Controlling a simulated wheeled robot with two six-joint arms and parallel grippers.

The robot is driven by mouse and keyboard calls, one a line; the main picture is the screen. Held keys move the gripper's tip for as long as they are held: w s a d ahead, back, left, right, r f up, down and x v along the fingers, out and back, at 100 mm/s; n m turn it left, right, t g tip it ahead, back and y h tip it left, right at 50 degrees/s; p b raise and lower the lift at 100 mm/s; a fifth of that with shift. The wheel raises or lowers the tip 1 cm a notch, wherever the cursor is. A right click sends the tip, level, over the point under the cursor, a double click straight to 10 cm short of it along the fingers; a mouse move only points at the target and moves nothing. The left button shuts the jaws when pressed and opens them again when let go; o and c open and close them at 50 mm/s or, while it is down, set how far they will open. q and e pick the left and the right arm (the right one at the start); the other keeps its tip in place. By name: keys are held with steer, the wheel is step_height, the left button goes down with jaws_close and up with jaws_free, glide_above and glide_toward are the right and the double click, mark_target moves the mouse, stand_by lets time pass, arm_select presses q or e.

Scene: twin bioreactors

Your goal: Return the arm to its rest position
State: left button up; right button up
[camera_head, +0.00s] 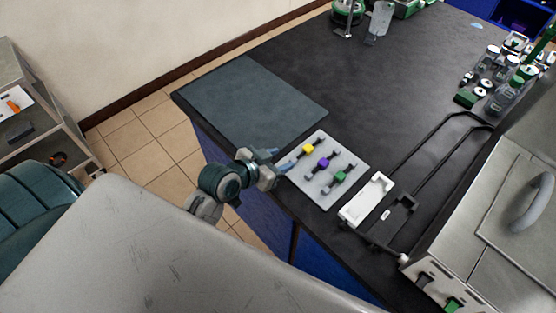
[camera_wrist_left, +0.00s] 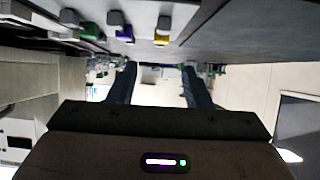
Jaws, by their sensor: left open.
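My left gripper (camera_head: 280,162) is at the front edge of the dark bench, just left of a light grey plate (camera_head: 318,196). The plate carries a yellow clamp (camera_head: 308,148), a purple clamp (camera_head: 323,163) and a green clamp (camera_head: 340,177). In the left wrist view the two fingers (camera_wrist_left: 158,88) stand apart with nothing between them. The yellow (camera_wrist_left: 162,38), purple (camera_wrist_left: 124,34) and green (camera_wrist_left: 89,32) pieces show near the top of that view. My right gripper is in neither view.
A blue-grey mat (camera_head: 250,100) lies on the bench's left end. A white holder (camera_head: 367,199) and a black wire frame (camera_head: 440,150) lie right of the plate. A metal box with a handle (camera_head: 528,203) stands at the right. Bottles (camera_head: 505,95) stand at the back right. Tiled floor lies left.

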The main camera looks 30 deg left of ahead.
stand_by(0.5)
arm_select(q)
steer(key=shift+s, duration=0.15)
steer(key=s+a+f+n+g+y, duration=0.1)
steer(key=s+a+f+g+y, duration=0.15)
steer(key=s, duration=0.35)
steer(key=s+a+f+n+g+y, duration=0.1)
steer(key=s+a+g, duration=0.15)
steer(key=s, duration=0.45)
steer(key=s+a+f+n+g+y, duration=0.1)
steer(key=s+a+f+g+y, duration=0.15)
steer(key=s, duration=0.35)
step_height(320, 180, down, 31)
steer(key=a+g+b, duration=0.1)
steer(key=a+g, duration=0.1)
steer(key=s+f+h+b, duration=0.1)
steer(key=s+f, duration=1.7)
steer(key=f, duration=0.2)
steer(key=shift+a+n+g+b, duration=0.3)
steer(key=shift+a+g, duration=0.05)
steer(key=shift+a, duration=0.1)
